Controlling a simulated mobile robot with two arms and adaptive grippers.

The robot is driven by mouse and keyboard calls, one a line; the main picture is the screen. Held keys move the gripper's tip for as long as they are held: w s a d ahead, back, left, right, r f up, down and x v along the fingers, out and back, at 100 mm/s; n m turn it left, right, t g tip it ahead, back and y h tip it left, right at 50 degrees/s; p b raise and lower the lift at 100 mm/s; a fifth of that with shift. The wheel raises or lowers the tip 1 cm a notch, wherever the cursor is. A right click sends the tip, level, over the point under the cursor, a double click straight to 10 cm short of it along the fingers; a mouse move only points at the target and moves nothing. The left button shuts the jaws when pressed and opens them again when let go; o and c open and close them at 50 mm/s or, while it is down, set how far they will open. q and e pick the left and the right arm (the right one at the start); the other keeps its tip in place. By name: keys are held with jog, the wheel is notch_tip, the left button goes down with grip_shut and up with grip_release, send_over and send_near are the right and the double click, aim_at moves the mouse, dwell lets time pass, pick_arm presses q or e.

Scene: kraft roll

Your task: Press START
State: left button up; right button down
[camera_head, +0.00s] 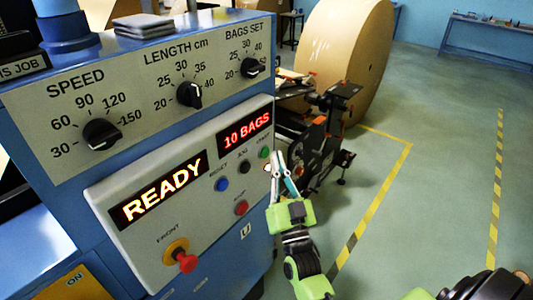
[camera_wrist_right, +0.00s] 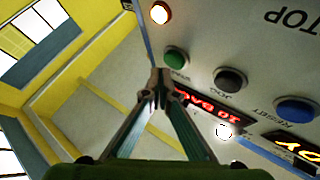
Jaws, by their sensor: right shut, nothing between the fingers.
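The green START button (camera_head: 264,152) is at the upper right of the sloped control panel (camera_head: 205,225), with a small, blurred label above it. In the right wrist view the green button (camera_wrist_right: 176,57) is just beyond my fingertips and slightly to their right. My right gripper (camera_head: 279,158) is shut and empty, beside the panel's right edge near the button. Its closed fingertips (camera_wrist_right: 160,83) show in the wrist view; I see no clear contact with the button. My left gripper is not in view.
A black button (camera_head: 244,167), a blue RESET button (camera_head: 222,184) and a red STOP button (camera_head: 241,207) are near START. A lit lamp (camera_head: 267,168) is below it. The displays read READY (camera_head: 157,189) and 10 BAGS (camera_head: 245,132). A red mushroom button (camera_head: 187,262) protrudes lower left. A large kraft roll (camera_head: 345,50) stands behind.

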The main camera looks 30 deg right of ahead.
jog(key=shift+w+a, duration=0.15)
jog(key=shift+w, duration=0.2)
